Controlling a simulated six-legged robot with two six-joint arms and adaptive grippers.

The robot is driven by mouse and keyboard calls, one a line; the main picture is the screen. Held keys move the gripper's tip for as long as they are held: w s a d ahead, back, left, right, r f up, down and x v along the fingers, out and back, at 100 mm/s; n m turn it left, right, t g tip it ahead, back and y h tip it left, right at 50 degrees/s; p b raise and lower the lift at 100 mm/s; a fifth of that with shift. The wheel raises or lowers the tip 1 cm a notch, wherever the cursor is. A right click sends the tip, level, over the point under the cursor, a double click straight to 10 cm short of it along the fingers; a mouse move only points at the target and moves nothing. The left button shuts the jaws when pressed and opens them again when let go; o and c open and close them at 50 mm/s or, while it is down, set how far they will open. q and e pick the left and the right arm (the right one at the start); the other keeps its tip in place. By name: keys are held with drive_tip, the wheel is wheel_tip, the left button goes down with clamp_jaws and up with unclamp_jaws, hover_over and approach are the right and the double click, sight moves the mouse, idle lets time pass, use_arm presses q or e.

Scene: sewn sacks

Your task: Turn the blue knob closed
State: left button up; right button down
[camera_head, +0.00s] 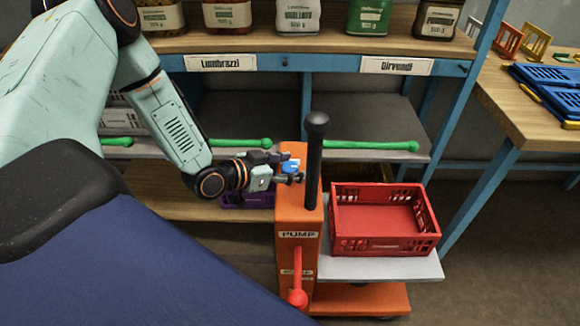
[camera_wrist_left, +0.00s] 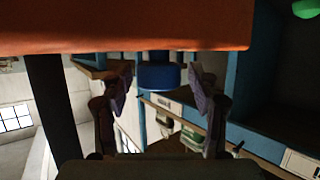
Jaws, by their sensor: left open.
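The blue knob (camera_head: 291,164) sits on the upper left side of the orange pump housing (camera_head: 296,217), partly hidden by my left gripper in the head view. My left gripper (camera_head: 287,170) is at the knob with its fingers open. In the left wrist view, the blue knob (camera_wrist_left: 158,76) hangs below the orange housing (camera_wrist_left: 150,30), between the two open fingers (camera_wrist_left: 160,84). A gap shows on each side of the knob, and neither finger visibly touches it. My right gripper is in neither view.
A black upright lever (camera_head: 314,160) stands on the pump close to my fingertips. A red lever (camera_head: 297,280) is on its front. An empty red crate (camera_head: 385,248) rests on the lift's grey platform (camera_head: 350,266). Green bars (camera_head: 372,146) run along the shelf behind.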

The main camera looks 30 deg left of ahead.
use_arm(q)
drive_tip(key=shift+s+d+r, duration=0.1)
drive_tip(key=shift+s+r, duration=0.05)
drive_tip(key=shift+c, duration=1)
drive_tip(key=c, duration=1)
